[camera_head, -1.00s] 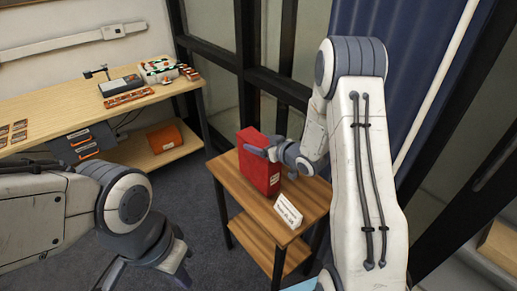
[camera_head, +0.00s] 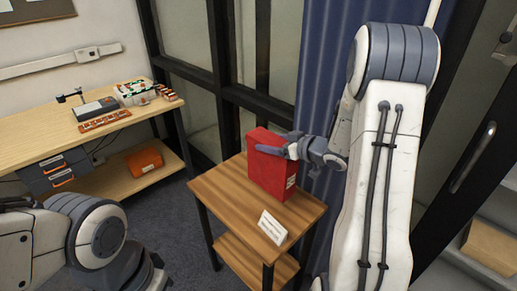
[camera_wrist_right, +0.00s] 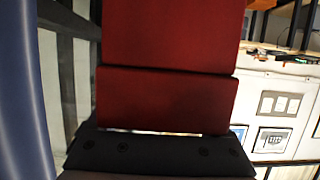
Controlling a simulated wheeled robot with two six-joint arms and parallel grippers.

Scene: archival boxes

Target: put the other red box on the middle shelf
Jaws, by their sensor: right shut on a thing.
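A tall red box (camera_head: 268,168) stands upright over the small wooden side table (camera_head: 222,190) in the head view. My right gripper (camera_head: 292,148) is shut on its upper part from the right side. I cannot tell whether the box's bottom touches the tabletop or hangs just above it. In the right wrist view, red box faces (camera_wrist_right: 165,95) fill the middle, directly in front of the dark gripper (camera_wrist_right: 155,145). My left gripper (camera_head: 152,278) is at the lower left, cut off by the picture edge, so its fingers are hidden. The middle shelf cannot be made out.
A white label card (camera_head: 272,227) stands at the table's front edge. A long workbench (camera_head: 60,140) with small items and an orange case (camera_head: 144,160) is at left. At the right edge, pale shelving holds a tan box (camera_head: 490,246), behind a dark door frame with a handle.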

